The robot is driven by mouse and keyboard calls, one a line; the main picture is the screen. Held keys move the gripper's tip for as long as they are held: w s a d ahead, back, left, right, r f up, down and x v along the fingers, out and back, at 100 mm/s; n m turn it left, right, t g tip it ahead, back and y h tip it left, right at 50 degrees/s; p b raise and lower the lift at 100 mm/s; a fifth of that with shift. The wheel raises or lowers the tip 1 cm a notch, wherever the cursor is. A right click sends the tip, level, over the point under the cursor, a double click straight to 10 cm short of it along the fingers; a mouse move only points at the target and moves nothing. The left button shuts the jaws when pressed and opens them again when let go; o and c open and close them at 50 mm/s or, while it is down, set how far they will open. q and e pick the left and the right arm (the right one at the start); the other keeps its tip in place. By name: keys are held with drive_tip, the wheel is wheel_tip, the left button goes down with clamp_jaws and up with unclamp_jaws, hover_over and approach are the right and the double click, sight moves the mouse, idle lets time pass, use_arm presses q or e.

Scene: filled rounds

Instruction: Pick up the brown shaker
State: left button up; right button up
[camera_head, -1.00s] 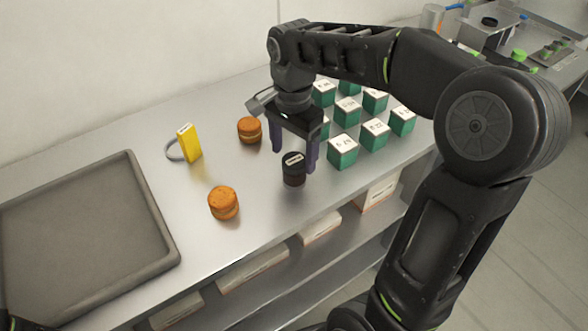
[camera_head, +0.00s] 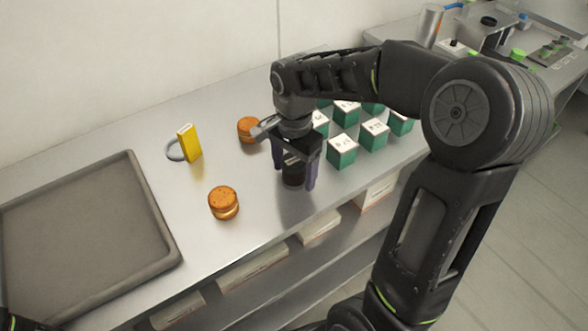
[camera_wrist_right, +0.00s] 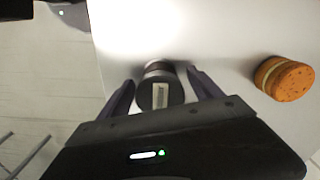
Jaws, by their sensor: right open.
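The brown shaker (camera_head: 293,178) stands upright on the steel counter, dark with a black top. In the right wrist view the shaker (camera_wrist_right: 160,90) shows its labelled lid between the two fingers. My right gripper (camera_head: 297,184) is open around the shaker, one finger on each side, with a gap visible beside it. It also shows in the right wrist view (camera_wrist_right: 160,85). The gripper body hides the shaker's top in the head view. Only a dark bit at the lower left corner of the head view may belong to my left arm; its gripper does not show.
Several green-and-white cubes (camera_head: 341,152) stand close right of the gripper. Two orange burger-like rounds (camera_head: 223,203) (camera_head: 248,129), a yellow tag-like block (camera_head: 189,144) and a grey tray (camera_head: 165,258) lie to the left. The counter's front edge is near the shaker.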

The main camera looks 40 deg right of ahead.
idle(0.4)
drive_tip(key=c, duration=1.5)
